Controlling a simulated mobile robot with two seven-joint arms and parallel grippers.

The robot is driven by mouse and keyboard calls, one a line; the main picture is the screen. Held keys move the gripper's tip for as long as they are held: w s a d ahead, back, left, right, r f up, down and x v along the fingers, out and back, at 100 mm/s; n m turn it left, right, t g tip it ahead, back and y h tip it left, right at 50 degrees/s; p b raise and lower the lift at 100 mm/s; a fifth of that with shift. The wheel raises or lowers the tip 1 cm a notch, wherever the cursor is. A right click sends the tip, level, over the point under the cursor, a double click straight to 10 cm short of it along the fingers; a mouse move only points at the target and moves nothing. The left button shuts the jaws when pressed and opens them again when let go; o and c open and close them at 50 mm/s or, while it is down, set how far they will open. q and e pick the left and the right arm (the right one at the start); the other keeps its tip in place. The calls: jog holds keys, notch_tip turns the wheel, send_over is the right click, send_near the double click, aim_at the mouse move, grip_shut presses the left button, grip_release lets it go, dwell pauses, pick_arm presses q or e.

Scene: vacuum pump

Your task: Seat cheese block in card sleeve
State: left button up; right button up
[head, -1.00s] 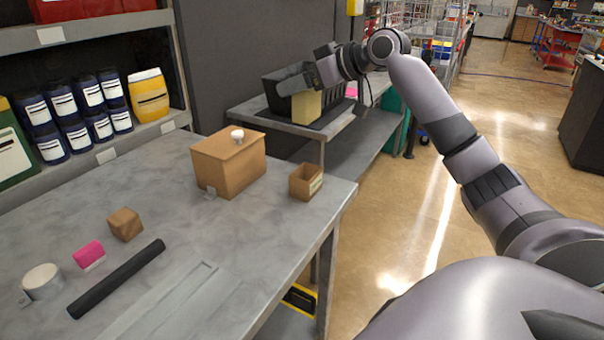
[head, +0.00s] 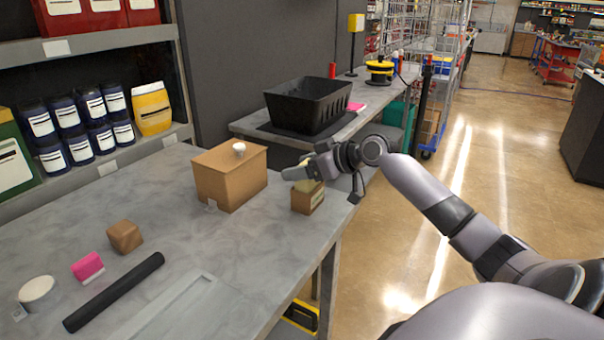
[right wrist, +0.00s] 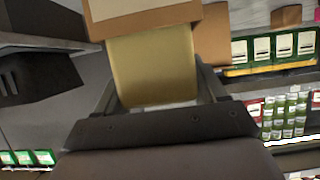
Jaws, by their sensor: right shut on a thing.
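The yellow cheese block (head: 305,186) is held between the fingers of my right gripper (head: 300,173), which is shut on it. The card sleeve (head: 308,202), a small brown open-topped box with a pale label, stands upright near the right edge of the grey table. The block's lower end is at the sleeve's mouth and looks partly inside it; how deep is hidden. In the right wrist view the block (right wrist: 152,65) fills the space between the fingers, and its far end meets the tan card sleeve (right wrist: 145,18). My left gripper is not in view.
A larger brown box (head: 230,182) with a white knob stands left of the sleeve. A black crate (head: 307,105) sits on the bench behind. A black rod (head: 115,292), pink block (head: 88,266), small brown block (head: 124,236) and white round item (head: 38,292) lie front left.

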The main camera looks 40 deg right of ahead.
jog(key=shift+f, duration=0.8)
jog(key=o, duration=0.9)
jog(key=shift+f, duration=0.25)
jog(key=shift+c, duration=0.2)
jog(key=o, duration=0.4)
jog(key=shift+r, duration=0.2)
jog(key=b+v, duration=0.1)
jog(key=v, duration=1.1)
